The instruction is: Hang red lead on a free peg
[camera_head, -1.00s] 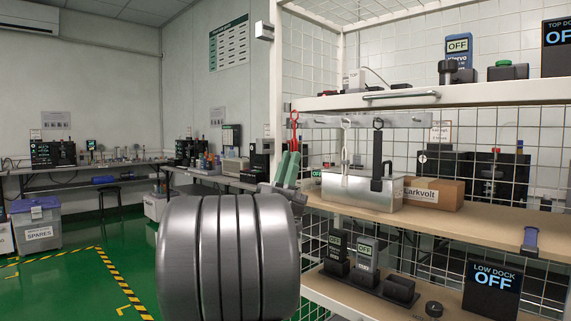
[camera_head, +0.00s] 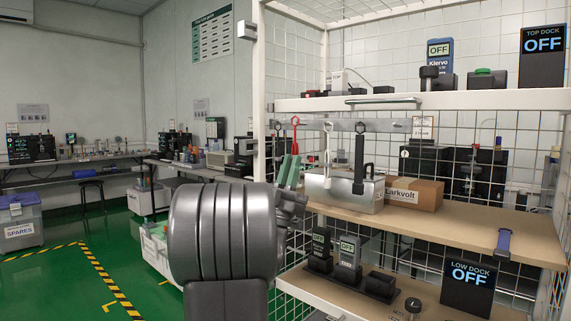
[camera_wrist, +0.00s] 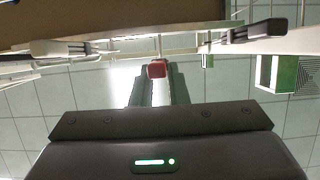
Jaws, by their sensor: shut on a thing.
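The red lead (camera_head: 295,138) stands upright in the head view, with a loop at its top. My gripper (camera_head: 290,160) has green fingers shut on its lower part. In the wrist view a red block (camera_wrist: 157,69) of it shows between the fingertips (camera_wrist: 157,78). The peg rail (camera_head: 385,126) runs behind and to the right of the lead. The loop overlaps the rail's left part; I cannot tell whether it touches a peg. A white lead (camera_head: 327,150) and a black lead (camera_head: 359,160) hang on the rail further right.
A metal case (camera_head: 340,193) and a cardboard box (camera_head: 413,194) stand on the middle shelf (camera_head: 470,227) below the rail. The top shelf (camera_head: 450,101) lies above it. A rack upright (camera_head: 258,90) is left of the lead. Handheld testers (camera_head: 347,258) stand on the low shelf.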

